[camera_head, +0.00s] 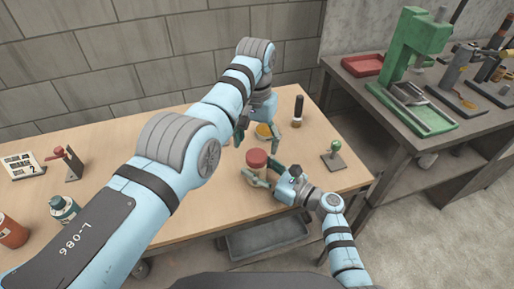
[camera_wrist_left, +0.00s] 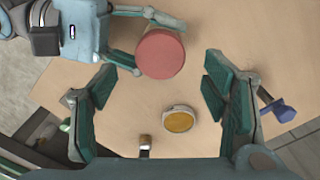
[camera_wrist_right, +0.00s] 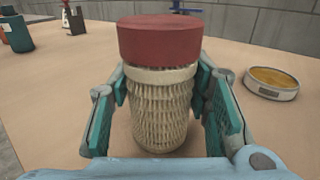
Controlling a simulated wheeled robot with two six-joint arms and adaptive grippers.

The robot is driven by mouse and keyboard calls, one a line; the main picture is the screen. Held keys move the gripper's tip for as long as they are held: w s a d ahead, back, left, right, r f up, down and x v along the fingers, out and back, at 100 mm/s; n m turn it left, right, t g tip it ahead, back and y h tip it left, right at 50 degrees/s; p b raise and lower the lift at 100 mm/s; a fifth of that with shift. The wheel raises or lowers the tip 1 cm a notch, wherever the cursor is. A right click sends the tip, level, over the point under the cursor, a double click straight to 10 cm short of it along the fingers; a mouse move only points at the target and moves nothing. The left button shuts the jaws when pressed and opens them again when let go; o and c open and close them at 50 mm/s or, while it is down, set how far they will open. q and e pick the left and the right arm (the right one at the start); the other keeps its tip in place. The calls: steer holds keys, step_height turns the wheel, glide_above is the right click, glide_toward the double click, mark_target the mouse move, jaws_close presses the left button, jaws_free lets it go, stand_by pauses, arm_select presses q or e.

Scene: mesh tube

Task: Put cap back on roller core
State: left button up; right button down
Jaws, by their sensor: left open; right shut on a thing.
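The roller core (camera_wrist_right: 160,112) is a pale mesh tube standing upright on the table. The red cap (camera_wrist_right: 160,42) sits on its top above a cream band; whether it is fully seated I cannot tell. The cap also shows in the head view (camera_head: 256,157) and the left wrist view (camera_wrist_left: 160,54). My right gripper (camera_wrist_right: 162,100) is shut on the tube, one finger on each side. My left gripper (camera_head: 258,134) is open and empty, pointing down behind the cap. In the left wrist view the cap appears between its fingers, towards the top.
A round tin with yellow contents (camera_wrist_right: 271,83) stands beside the tube. A dark-handled brush (camera_head: 298,111) and a green-knobbed stand (camera_head: 333,154) are to the right. Bottles (camera_head: 62,208) and a number sign (camera_head: 22,165) are at left. A side bench holds a green press (camera_head: 415,60).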

mark_target(256, 155)
arm_select(q)
steer(key=shift+r, duration=0.2)
steer(key=shift+c, duration=0.4)
step_height(256, 155, up, 3)
steer(key=n, duration=0.3)
steer(key=shift+n, duration=0.3)
steer(key=shift+f, duration=4)
steer(key=c, duration=1.2)
